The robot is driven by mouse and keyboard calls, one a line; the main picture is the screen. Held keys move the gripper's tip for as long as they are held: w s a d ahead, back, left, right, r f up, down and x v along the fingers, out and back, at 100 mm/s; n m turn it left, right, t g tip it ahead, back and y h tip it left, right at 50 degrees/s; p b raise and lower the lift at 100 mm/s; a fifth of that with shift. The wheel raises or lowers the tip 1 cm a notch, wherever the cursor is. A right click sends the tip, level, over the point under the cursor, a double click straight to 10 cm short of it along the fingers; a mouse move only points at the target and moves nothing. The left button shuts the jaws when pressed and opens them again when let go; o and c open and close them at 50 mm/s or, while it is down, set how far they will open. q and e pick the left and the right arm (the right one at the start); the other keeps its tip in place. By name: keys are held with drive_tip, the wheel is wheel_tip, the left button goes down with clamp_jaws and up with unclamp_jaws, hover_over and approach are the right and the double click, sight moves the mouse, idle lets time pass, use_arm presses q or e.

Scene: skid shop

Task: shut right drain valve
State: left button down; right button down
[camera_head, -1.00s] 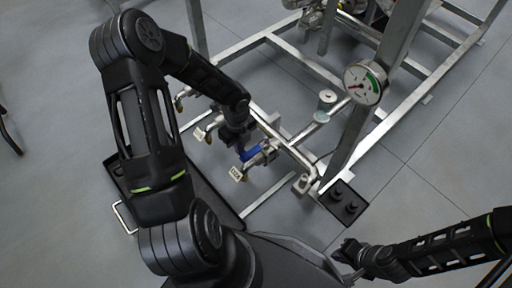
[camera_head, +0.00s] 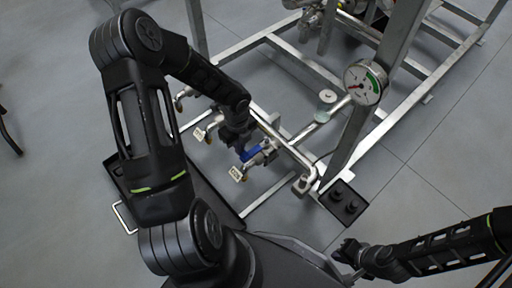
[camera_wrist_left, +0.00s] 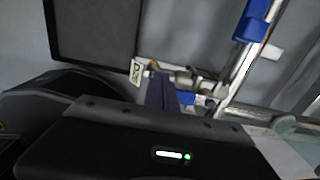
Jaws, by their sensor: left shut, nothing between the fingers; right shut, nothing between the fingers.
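The right drain valve has a blue lever handle (camera_head: 250,154) and sits on a pipe stub at the near side of the metal skid. A small white tag (camera_head: 237,174) hangs by its outlet; a tag also shows in the left wrist view (camera_wrist_left: 135,70). My left gripper (camera_head: 240,146) is shut and empty, right at the blue handle; whether it touches cannot be told. The left wrist view shows a blue part (camera_wrist_left: 187,98) just beside the finger (camera_wrist_left: 160,92). My right gripper (camera_head: 343,252) is shut and empty at the lower right, away from the skid.
More drain outlets with tags (camera_head: 199,133) line the pipe to the left. A pressure gauge (camera_head: 365,83) stands on the skid's right post. A black tray (camera_head: 215,193) lies on the floor under the outlets. Another blue handle (camera_wrist_left: 253,20) shows in the left wrist view.

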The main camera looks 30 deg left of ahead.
use_arm(q)
drive_tip(key=shift+s+d+b, duration=0.15)
drive_tip(key=shift+s+d, duration=0.1)
drive_tip(key=shift+d, duration=0.25)
drive_tip(key=shift+s+d+b, duration=0.15)
drive_tip(key=shift+s+d, duration=0.05)
drive_tip(key=shift+d, duration=0.45)
drive_tip(key=shift+s+d+b, duration=0.25)
drive_tip(key=shift+d+b, duration=0.1)
drive_tip(key=shift+d, duration=0.55)
drive_tip(key=shift+d+b, duration=0.4)
drive_tip(key=shift+d, duration=0.7)
drive_tip(key=shift+d, duration=0.1)
drive_tip(key=shift+w+d+b, duration=0.2)
drive_tip(key=shift+d+b, duration=0.2)
drive_tip(key=shift+d, duration=0.75)
